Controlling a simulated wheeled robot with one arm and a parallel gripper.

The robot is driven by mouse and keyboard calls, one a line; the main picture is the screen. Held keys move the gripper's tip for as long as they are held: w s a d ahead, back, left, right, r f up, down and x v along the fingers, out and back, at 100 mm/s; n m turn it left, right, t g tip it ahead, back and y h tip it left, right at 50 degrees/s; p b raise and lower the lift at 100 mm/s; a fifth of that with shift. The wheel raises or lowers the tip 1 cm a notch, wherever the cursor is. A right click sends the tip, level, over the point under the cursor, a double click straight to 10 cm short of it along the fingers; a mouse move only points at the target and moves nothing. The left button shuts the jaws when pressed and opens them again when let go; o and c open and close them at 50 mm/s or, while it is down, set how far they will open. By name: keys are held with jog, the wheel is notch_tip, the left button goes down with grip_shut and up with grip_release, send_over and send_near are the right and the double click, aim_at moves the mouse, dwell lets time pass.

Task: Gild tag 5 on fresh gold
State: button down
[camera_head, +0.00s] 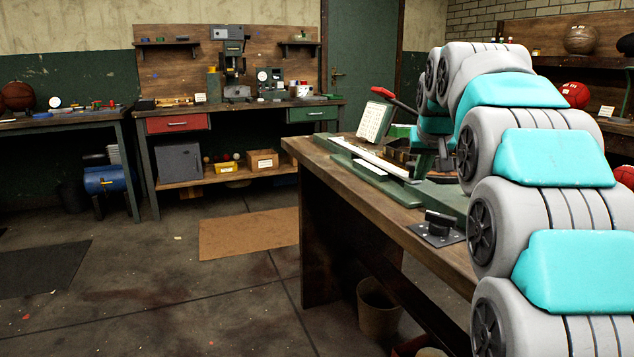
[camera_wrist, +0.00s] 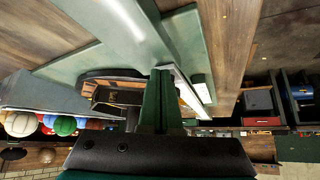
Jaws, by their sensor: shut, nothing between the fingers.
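My gripper (camera_wrist: 160,74) shows in the wrist view as two green fingers pressed together, empty, over the bench. A white card with a grid of marks (camera_head: 375,122) leans at the back. A brown tray (camera_head: 398,152) sits beside the rail; a wooden tray also shows in the wrist view (camera_wrist: 115,84). I cannot make out tag 5 or gold foil.
A dark knob on a plate (camera_head: 438,228) sits near the bench's front edge. The wooden bench (camera_head: 340,165) runs along my right. A bin (camera_head: 378,305) stands beneath it. A back workbench (camera_head: 240,106) holds a drill press. The floor (camera_head: 200,290) at the left is mostly clear.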

jog(key=shift+s+d+r, duration=0.1)
jog(key=shift+s+r, duration=0.1)
jog(key=shift+r, duration=0.8)
jog(key=shift+s+d+r, duration=0.1)
jog(key=shift+s+r, duration=0.1)
jog(key=shift+r, duration=0.8)
jog(key=shift+s+d+r, duration=0.1)
jog(key=shift+s+r, duration=0.1)
jog(key=shift+r, duration=0.8)
jog(key=shift+s, duration=0.1)
